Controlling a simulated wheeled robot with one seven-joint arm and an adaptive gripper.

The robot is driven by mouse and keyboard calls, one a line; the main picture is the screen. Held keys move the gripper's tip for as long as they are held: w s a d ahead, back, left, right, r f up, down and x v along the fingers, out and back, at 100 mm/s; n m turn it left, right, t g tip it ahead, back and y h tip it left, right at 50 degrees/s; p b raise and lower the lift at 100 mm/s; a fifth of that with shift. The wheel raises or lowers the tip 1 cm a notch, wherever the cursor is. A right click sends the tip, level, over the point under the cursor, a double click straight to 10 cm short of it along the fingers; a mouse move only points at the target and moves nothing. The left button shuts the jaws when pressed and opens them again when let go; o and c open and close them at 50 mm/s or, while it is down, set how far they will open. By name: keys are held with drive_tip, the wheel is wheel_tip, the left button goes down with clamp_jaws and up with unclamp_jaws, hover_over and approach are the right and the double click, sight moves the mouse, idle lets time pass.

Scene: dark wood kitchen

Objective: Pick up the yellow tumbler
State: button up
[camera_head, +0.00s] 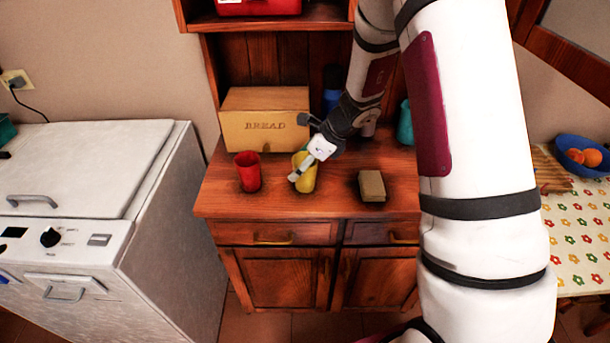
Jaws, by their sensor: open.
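The yellow tumbler (307,181) stands upright on the wooden counter of the cupboard, just right of a red tumbler (248,172). My gripper (296,173) reaches down from the upper right and is open at the yellow tumbler. Its light-coloured finger crosses in front of the tumbler and hides part of its rim and left side. I cannot tell whether the fingers touch the tumbler, or exactly where the far finger lies.
A wooden bread box (264,122) stands behind the tumblers. A small tan block (372,186) lies to the right on the counter (330,204). A blue object (331,88) and a teal object (405,124) stand farther back. The front-left counter is clear.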

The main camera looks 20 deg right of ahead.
drive_tip(key=shift+x, duration=1.1)
drive_tip(key=c, duration=1.2)
drive_tip(key=shift+r, duration=0.1)
drive_tip(key=shift+c, duration=0.2)
